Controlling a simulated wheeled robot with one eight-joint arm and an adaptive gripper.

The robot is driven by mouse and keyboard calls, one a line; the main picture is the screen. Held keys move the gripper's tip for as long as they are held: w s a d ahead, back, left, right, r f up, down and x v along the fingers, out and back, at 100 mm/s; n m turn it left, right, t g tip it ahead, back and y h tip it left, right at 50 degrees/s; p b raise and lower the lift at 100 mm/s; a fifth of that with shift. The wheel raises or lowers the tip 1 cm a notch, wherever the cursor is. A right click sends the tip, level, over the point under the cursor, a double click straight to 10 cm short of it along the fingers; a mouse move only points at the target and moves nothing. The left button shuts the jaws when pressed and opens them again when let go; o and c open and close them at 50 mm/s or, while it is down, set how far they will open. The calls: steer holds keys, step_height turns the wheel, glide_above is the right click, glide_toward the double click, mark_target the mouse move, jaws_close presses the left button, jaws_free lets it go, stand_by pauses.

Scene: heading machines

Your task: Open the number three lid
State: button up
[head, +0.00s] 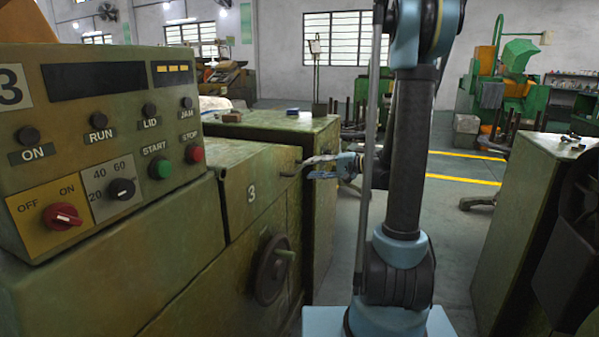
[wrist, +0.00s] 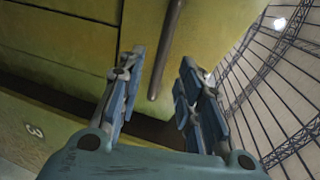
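The green machine marked 3 (head: 251,225) stands at left. Its flat lid (head: 245,158) appears to lie closed on top. A thin dark handle (head: 290,169) sticks out at the machine's right upper corner, and in the wrist view the handle rod (wrist: 168,45) runs down from the top. My gripper (head: 312,166) is at this corner, beside the handle. In the wrist view my gripper (wrist: 163,65) has its two blue fingers apart, with the rod's end showing in the gap between them. I cannot tell whether a finger touches the rod.
The control panel (head: 100,130) with knobs and buttons stands at left. A handwheel (head: 272,270) projects from the machine's front. Another green machine (head: 310,125) is close behind, and a green cabinet (head: 540,190) stands at right. Open floor with yellow lines (head: 455,180) lies between.

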mark_target(299, 167)
steer(key=shift+x, duration=3.2)
jaws_close()
